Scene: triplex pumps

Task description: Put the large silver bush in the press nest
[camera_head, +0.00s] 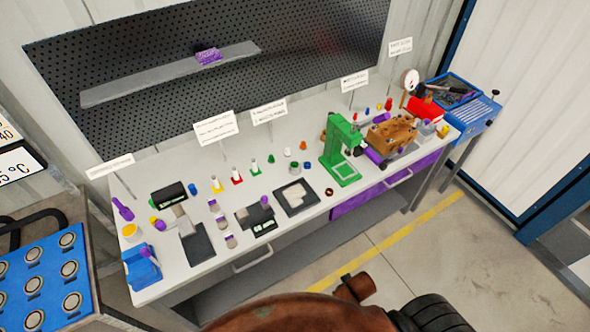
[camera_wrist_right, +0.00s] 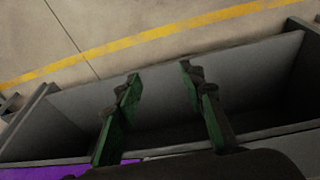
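A green press (camera_head: 340,148) stands on the workbench right of the middle in the head view. I cannot tell which piece is the large silver bush. My right gripper (camera_wrist_right: 160,80) shows in the right wrist view with its two green-padded fingers apart and nothing between them. It is away from the bench top objects, over the grey under-bench area. My left gripper is not in view.
The white workbench (camera_head: 282,218) holds a dark tray (camera_head: 296,198), a brown pump block (camera_head: 392,133) and small coloured parts. A purple drawer front (camera_head: 362,199) is below. Floor with a yellow line (camera_head: 400,237) lies in front.

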